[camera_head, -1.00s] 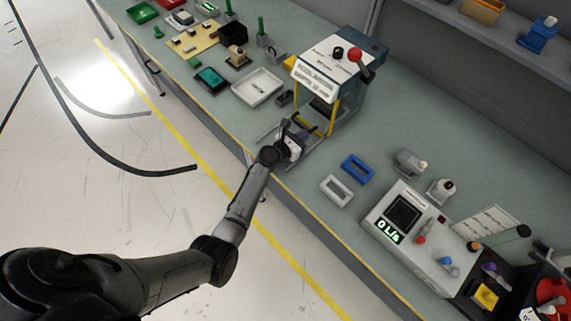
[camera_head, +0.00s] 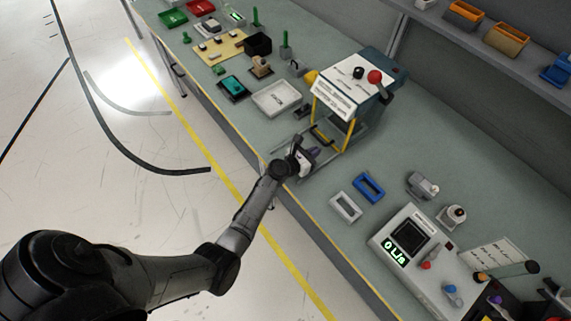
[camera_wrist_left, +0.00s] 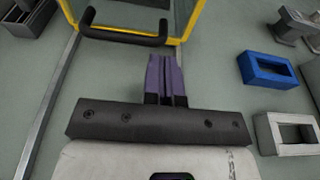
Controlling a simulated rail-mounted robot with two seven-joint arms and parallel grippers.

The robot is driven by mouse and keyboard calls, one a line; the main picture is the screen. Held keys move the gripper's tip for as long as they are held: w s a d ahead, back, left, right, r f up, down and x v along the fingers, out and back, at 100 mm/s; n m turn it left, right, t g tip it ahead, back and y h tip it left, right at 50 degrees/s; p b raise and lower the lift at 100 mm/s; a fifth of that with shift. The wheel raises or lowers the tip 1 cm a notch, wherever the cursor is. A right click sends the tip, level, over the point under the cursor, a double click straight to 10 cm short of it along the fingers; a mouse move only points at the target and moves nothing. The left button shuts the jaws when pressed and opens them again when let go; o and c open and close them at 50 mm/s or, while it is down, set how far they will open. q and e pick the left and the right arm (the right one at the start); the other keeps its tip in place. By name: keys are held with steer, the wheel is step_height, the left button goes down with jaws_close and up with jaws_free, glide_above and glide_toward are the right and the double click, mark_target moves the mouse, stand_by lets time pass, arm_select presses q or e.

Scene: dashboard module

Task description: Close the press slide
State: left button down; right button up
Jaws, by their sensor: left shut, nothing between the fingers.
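The press (camera_head: 357,84) stands on the bench, a blue-grey housing with a white labelled top, a red ball lever and a yellow frame at its front opening. Its slide runs on metal rails (camera_wrist_left: 45,113) that stick out toward the bench's front edge. In the left wrist view a black bar handle (camera_wrist_left: 124,32) sits at the yellow frame. My left gripper (camera_wrist_left: 165,60) has its purple fingers closed together, with nothing seen between them, just in front of the handle and low over the rails. It also shows in the head view (camera_head: 312,153). My right gripper is out of view.
A blue frame (camera_head: 369,187) and a white frame (camera_head: 346,207) lie right of the rails. A console (camera_head: 408,240) with a lit display stands further right. A white tray (camera_head: 277,98) and small parts lie left of the press.

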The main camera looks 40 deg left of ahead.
arm_select(q)
steer(key=p+v, duration=0.1)
steer(key=v, duration=0.8)
steer(key=shift+s+r, duration=0.1)
steer(key=shift+s, duration=0.3)
steer(key=shift+v, duration=0.85)
